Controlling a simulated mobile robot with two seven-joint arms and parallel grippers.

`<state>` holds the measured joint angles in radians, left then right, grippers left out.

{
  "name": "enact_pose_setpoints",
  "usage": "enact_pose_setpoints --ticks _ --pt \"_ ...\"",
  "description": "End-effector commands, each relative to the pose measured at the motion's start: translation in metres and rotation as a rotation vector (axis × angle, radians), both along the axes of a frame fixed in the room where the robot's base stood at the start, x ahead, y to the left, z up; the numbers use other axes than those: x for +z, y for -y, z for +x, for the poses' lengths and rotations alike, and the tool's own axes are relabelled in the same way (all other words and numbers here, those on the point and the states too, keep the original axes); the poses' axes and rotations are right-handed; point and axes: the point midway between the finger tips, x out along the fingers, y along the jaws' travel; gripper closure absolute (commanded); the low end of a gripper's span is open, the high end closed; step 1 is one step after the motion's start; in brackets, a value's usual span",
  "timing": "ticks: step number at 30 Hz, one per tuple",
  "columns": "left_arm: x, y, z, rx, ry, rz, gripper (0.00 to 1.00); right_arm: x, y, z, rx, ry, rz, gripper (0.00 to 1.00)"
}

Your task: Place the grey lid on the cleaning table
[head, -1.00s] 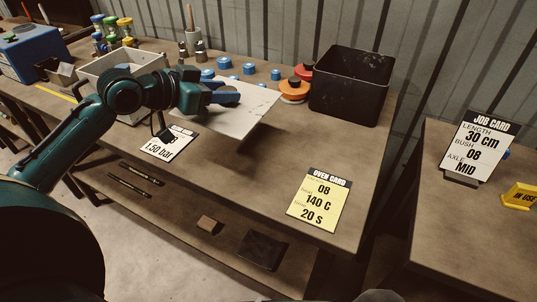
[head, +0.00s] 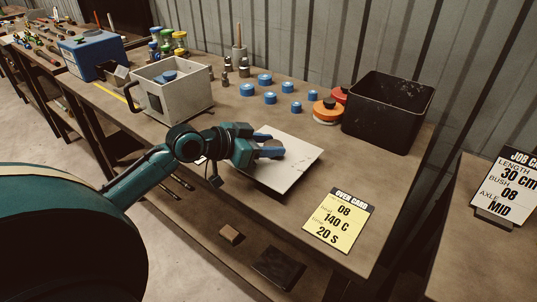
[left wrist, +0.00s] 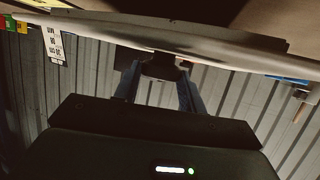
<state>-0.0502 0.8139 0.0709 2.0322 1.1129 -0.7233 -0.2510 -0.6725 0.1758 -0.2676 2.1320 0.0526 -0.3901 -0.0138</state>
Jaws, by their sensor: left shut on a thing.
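The grey lid (head: 292,170) is a flat, pale square plate, low over the front part of the wooden table (head: 395,160), left of the oven card. I cannot tell whether it touches the tabletop. My left gripper (head: 270,145) is shut on the lid's dark knob, with its blue fingers on either side. In the left wrist view, the lid (left wrist: 220,45) spans the top, and the knob (left wrist: 160,66) sits between the fingers (left wrist: 158,88). My right gripper is not in view.
An open grey box (head: 187,106) with a blue thing inside stands left of the lid. Blue caps (head: 264,79), orange-red discs (head: 327,111) and a black bin (head: 388,110) stand behind. The yellow oven card (head: 339,219) lies to the right, near the front edge.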

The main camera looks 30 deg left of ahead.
Motion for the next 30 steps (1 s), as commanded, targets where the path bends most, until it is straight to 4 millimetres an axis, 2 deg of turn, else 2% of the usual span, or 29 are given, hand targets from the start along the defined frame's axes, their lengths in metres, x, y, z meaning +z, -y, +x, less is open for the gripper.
enact_pose_setpoints --ticks 3,6,17,18,25,30 --pt "-0.019 0.000 0.000 0.002 -0.002 -0.003 0.88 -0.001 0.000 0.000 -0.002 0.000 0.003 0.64" --pt "-0.027 0.000 0.000 0.001 0.000 -0.002 0.88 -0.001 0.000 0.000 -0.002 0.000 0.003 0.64" --pt "-0.031 0.000 0.000 0.000 0.001 0.000 0.88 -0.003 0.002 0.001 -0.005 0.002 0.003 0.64" --pt "-0.031 0.000 0.000 0.000 -0.001 0.000 0.58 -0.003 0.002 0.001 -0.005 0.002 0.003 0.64" --pt "-0.030 0.000 0.000 0.000 -0.001 0.000 0.39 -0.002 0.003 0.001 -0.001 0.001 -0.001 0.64" --pt "-0.030 0.000 0.000 0.000 -0.001 0.000 0.38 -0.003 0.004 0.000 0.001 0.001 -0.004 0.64"
